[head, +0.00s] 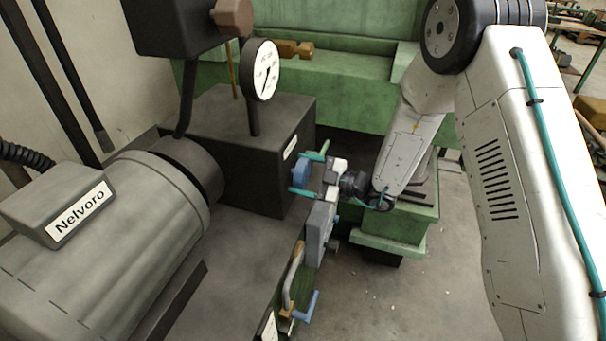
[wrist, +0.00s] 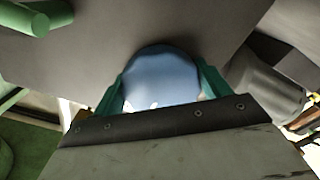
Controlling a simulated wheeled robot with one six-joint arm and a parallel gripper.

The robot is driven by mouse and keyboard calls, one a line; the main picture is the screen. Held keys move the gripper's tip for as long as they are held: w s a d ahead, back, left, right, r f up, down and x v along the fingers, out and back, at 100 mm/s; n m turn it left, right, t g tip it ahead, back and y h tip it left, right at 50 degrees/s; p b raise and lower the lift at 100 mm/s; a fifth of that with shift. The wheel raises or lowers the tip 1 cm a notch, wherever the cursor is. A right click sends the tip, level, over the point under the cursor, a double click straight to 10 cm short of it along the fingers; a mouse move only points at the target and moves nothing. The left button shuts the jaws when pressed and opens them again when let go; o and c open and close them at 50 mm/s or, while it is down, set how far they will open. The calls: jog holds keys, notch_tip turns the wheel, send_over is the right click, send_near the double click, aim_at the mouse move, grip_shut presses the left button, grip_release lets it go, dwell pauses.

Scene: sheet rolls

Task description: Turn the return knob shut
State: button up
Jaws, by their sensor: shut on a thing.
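The return knob (head: 301,174) is a round blue knob on the right-hand face of a dark tank block (head: 262,160). My gripper (head: 303,172) is at the knob, with one teal finger above it and one below it in the head view. In the wrist view, the blue knob (wrist: 162,78) sits between the two teal fingers of my gripper (wrist: 162,85), which is shut on it. The knob's lower part is hidden behind the gripper body there. Its turn position cannot be told.
A grey motor (head: 130,230) labelled Nelvoro stands at the left. A dial gauge (head: 264,70) rises above the block. A blue lever (head: 306,306) and a curved metal handle (head: 292,275) are below my gripper. Open floor (head: 400,300) lies to the right.

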jog(key=shift+w, duration=0.1)
jog(key=o, duration=1)
jog(key=shift+d, duration=0.15)
jog(key=v, duration=0.7)
jog(key=shift+d, duration=0.25)
